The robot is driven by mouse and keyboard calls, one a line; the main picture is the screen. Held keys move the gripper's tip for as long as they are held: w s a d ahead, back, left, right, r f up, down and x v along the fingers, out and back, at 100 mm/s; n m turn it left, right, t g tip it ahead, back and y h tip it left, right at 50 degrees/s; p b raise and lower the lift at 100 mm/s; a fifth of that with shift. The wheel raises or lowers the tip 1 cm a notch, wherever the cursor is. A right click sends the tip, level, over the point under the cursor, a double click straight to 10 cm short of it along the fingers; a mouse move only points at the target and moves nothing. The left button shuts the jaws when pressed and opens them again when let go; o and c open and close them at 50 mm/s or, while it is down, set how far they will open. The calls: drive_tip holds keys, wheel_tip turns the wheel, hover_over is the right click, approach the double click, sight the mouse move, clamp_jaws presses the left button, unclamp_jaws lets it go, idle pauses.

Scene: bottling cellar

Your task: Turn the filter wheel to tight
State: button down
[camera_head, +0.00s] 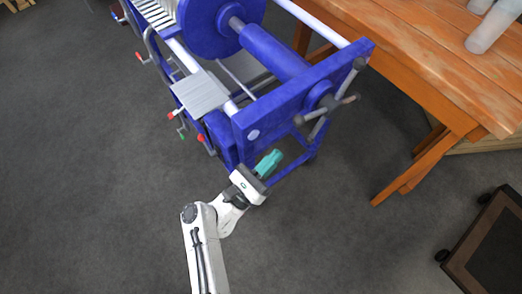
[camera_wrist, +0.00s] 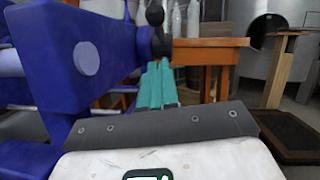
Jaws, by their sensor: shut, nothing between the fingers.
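The filter wheel (camera_head: 328,104) is a set of dark grey spokes with round knobs, on a blue hub at the near end of the blue filter press (camera_head: 245,128). Its spokes stand at a slant, crossed like an X. In the wrist view, dark knobs of the wheel (camera_wrist: 155,15) show at the top, beyond the fingertips; the rest is hidden behind the blue end plate (camera_wrist: 100,50). My gripper (camera_head: 274,158) has teal fingers, shut and empty, below and left of the wheel and apart from it. The fingers also show in the wrist view (camera_wrist: 158,72), pointing forward.
A wooden table (camera_head: 430,50) with pale bottles (camera_head: 490,30) stands right of the press. A dark wheeled platform (camera_head: 492,245) is at the lower right. Small red and green handled valves (camera_head: 182,133) stick out of the press's left side. Grey floor is free around my arm.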

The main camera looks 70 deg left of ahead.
sight(297, 118)
drive_tip(key=w+a+r+p, duration=0.2)
drive_tip(key=w+r+p, duration=0.1)
drive_tip(key=w+r, duration=0.1)
drive_tip(key=shift+w+r, duration=0.25)
drive_tip(key=shift+r, duration=0.05)
drive_tip(key=r, duration=0.2)
drive_tip(key=w+r, duration=0.1)
drive_tip(key=r, duration=0.1)
drive_tip(key=w+r, duration=0.1)
drive_tip(key=r, duration=0.1)
drive_tip(key=shift+a+r, duration=0.3)
